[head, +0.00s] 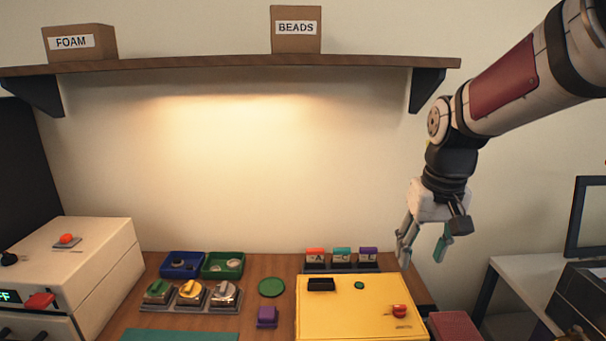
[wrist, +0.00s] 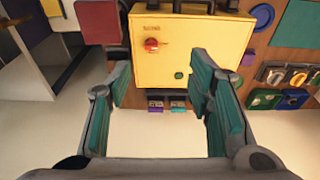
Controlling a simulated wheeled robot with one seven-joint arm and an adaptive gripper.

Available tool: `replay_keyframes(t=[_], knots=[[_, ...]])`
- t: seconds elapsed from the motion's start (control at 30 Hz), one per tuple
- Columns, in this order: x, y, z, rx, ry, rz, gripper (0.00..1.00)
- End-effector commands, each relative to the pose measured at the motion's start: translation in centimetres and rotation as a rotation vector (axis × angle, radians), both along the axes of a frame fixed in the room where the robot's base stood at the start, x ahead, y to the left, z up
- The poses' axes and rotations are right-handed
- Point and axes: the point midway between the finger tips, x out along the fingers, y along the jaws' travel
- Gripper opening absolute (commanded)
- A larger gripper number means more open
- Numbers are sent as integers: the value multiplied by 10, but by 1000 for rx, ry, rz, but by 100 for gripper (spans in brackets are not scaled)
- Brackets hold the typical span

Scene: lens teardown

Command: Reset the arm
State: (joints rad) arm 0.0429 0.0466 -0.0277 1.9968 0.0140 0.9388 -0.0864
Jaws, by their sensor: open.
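My gripper (head: 424,248) hangs from the arm at the right of the head view, in the air above and beyond the right back of the bench. Its fingers point down. In the wrist view my gripper (wrist: 162,100) shows two teal-padded fingers spread wide with nothing between them. The yellow box (head: 345,322) on the bench lies to the left of and below my gripper in the head view. It also shows in the wrist view (wrist: 200,35), with a red knob and a green button.
A wooden bench (head: 205,256) holds blue (head: 182,264) and green (head: 222,265) trays, a purple block (head: 267,317), and three labelled blocks in a rack (head: 342,267). A cream machine (head: 95,265) stands left. A shelf (head: 225,62) with FOAM (head: 80,43) and BEADS (head: 296,30) boxes hangs above.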

Motion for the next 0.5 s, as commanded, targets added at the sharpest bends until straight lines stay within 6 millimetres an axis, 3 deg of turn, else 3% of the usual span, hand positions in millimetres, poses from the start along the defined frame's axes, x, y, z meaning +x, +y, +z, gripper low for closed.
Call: replay_keyframes(t=[0.03, 0.2, 0.5], knots=[[-15, 3, 13, 0, -29, 1, 47], [-66, 11, 39, 0, -106, -1, 47], [-152, 22, 54, 1, -241, -4, 47]])
